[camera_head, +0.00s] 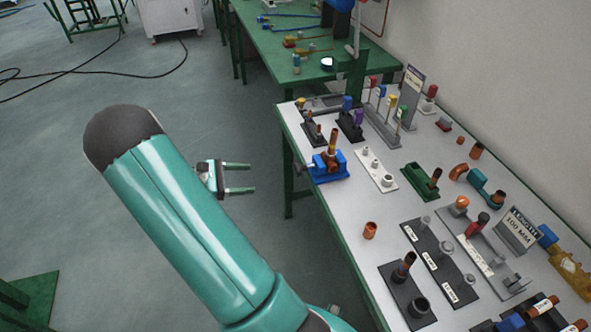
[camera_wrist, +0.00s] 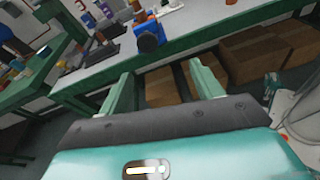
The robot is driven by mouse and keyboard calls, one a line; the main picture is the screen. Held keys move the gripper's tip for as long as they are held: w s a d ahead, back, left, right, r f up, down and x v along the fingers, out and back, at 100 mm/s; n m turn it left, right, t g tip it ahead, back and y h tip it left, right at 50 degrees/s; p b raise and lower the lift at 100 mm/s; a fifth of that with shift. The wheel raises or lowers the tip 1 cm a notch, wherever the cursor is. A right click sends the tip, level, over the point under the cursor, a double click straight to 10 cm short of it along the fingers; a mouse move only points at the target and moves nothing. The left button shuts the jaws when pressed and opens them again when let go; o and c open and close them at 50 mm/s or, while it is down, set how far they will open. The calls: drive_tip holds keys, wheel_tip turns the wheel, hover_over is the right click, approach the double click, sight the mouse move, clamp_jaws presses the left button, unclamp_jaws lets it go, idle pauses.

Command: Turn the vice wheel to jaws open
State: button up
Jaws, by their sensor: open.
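A small blue vice (camera_head: 328,167) sits at the near left edge of the white bench, with an upright copper-coloured pipe (camera_head: 333,141) at it. In the wrist view the blue vice (camera_wrist: 149,39) is at the top centre, beyond my fingers, with a dark round face towards me that may be its wheel. My gripper (camera_head: 253,178) is open and empty, its two teal fingers apart over the floor to the left of the vice, not touching it. My gripper also shows in the wrist view (camera_wrist: 160,74). Whether the vice jaws are open cannot be told.
The white bench (camera_head: 345,220) has green edges and holds several stands, pipes and fittings. A green table (camera_head: 275,45) stands behind it. Cardboard boxes (camera_wrist: 265,55) lie under the bench. The floor left of the bench is mostly clear.

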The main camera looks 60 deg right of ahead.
sight(297, 170)
drive_tip(key=s+d+f+h, duration=0.1)
drive_tip(key=s+d, duration=0.2)
drive_tip(key=d, duration=0.1)
drive_tip(key=s+d+f+n+g, duration=0.1)
drive_tip(key=s+d+f, duration=0.1)
drive_tip(key=s+d, duration=0.2)
drive_tip(key=s+d+f+n+h, duration=0.1)
drive_tip(key=s+d, duration=0.2)
drive_tip(key=d, duration=0.2)
drive_tip(key=shift+s+d+f+g+h, duration=0.15)
drive_tip(key=shift+s+d+g+h, duration=0.1)
drive_tip(key=shift+d+g+h, duration=0.1)
drive_tip(key=c, duration=1)
